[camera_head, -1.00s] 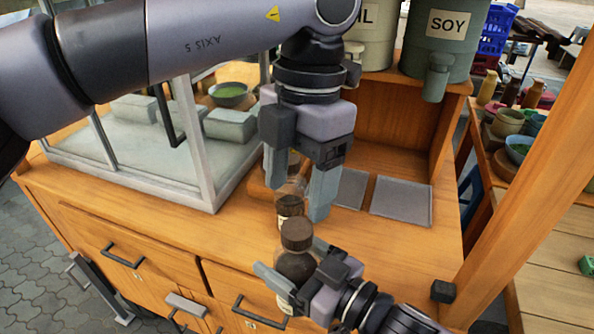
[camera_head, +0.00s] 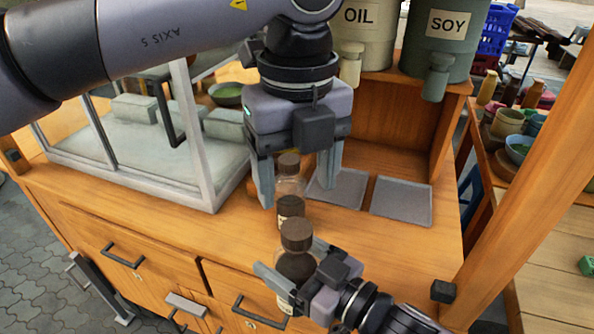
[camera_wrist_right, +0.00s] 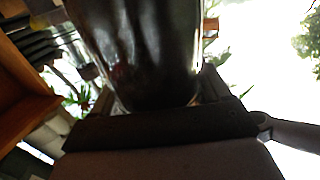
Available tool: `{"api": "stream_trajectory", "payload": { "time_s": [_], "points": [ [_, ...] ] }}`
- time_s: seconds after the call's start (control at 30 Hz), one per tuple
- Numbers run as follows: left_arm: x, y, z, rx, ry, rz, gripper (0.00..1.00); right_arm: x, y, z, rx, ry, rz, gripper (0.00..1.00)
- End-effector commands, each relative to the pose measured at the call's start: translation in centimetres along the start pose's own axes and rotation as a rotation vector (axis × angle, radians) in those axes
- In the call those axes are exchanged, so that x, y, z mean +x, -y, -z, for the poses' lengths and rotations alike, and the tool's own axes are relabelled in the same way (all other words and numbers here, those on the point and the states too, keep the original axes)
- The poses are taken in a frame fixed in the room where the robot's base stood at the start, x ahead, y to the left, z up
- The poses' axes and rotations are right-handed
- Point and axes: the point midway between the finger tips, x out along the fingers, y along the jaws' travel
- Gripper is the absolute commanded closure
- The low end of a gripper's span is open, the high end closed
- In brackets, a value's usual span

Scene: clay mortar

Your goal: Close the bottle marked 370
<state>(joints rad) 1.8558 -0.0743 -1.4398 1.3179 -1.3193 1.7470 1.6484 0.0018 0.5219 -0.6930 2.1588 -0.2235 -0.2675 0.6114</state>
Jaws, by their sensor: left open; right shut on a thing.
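A dark bottle (camera_head: 295,267) with a brown cap (camera_head: 297,233) on top is held by my right gripper (camera_head: 290,280) near the cart's front edge. It fills the middle of the right wrist view (camera_wrist_right: 150,50). I cannot tell whether its cap is tight. A second, clear bottle (camera_head: 291,187) with a brown cap (camera_head: 288,162) and dark contents low down stands behind it. My left gripper (camera_head: 296,196) points down, open, with its fingers seen on either side of the second bottle; contact is unclear. The number 370 cannot be read on either bottle.
A glass case (camera_head: 130,165) stands left on the wooden counter. Two grey plates (camera_head: 400,201) lie right of the bottles. Containers marked OIL (camera_head: 362,35) and SOY (camera_head: 440,45) stand on the shelf behind. A wooden post (camera_head: 535,160) rises at the right.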

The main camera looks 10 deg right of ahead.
Motion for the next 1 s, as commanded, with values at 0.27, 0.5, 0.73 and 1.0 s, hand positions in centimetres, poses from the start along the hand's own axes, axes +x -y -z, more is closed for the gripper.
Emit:
{"api": "stream_trajectory", "payload": {
  "time_s": [0.27,0.5,0.73,1.0],
  "points": [
    [-0.1,0.0,0.0,-0.022,0.001,0.003,0.31,0.0,0.0,0.1,-0.001,-0.004,0.001,1.0],
    [0.5,0.0,0.0,-0.021,-0.001,0.002,0.31,0.0,0.0,0.1,-0.001,-0.004,0.001,1.0],
    [3.7,0.0,0.0,-0.019,-0.002,0.001,0.31,0.0,0.0,0.1,-0.001,-0.004,0.001,1.0],
    [7.2,0.0,0.0,-0.021,0.0,0.002,0.31,0.0,0.0,0.2,-0.001,-0.004,0.001,1.0]
  ]
}}
